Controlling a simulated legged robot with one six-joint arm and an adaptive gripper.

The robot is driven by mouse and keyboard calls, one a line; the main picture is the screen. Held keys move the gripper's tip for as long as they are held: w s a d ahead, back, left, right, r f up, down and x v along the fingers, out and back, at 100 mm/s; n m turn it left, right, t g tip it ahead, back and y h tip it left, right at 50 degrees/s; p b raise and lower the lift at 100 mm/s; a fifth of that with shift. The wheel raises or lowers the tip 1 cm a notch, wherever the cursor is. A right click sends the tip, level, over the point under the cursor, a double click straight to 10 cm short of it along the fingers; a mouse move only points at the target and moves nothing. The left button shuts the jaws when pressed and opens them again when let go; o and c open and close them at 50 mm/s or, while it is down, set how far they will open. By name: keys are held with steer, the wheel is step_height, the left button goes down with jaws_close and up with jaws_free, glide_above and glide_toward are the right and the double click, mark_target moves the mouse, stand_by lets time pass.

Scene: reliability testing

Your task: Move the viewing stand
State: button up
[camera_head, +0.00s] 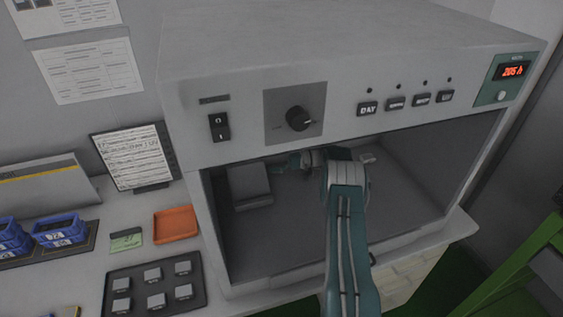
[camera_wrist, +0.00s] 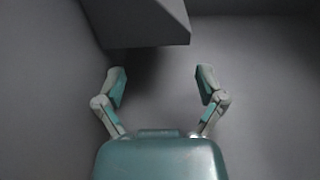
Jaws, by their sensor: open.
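A grey stand with a sloping face (camera_head: 250,184), which looks like the viewing stand, sits inside the light booth on the left of its floor. In the wrist view a grey angled block, apparently the same stand (camera_wrist: 145,22), fills the top middle, beyond my fingertips. My gripper (camera_wrist: 160,84) is open, its two fingers spread with nothing between them. In the head view my gripper (camera_head: 287,164) is inside the booth, to the right of the stand and partly hidden by my arm. I see no contact with the stand.
The booth (camera_head: 350,60) has a top panel with a switch, knob and buttons, and side walls close by. A small pale object (camera_head: 368,158) lies at its back right. Left on the bench are an orange tray (camera_head: 176,224), a dark tray (camera_head: 135,274) and blue bins (camera_head: 58,230).

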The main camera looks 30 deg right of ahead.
mark_target(250, 166)
steer(key=x, duration=0.7)
steer(key=shift+w+a, duration=0.1)
steer(key=shift+a, duration=0.3)
steer(key=c, duration=1)
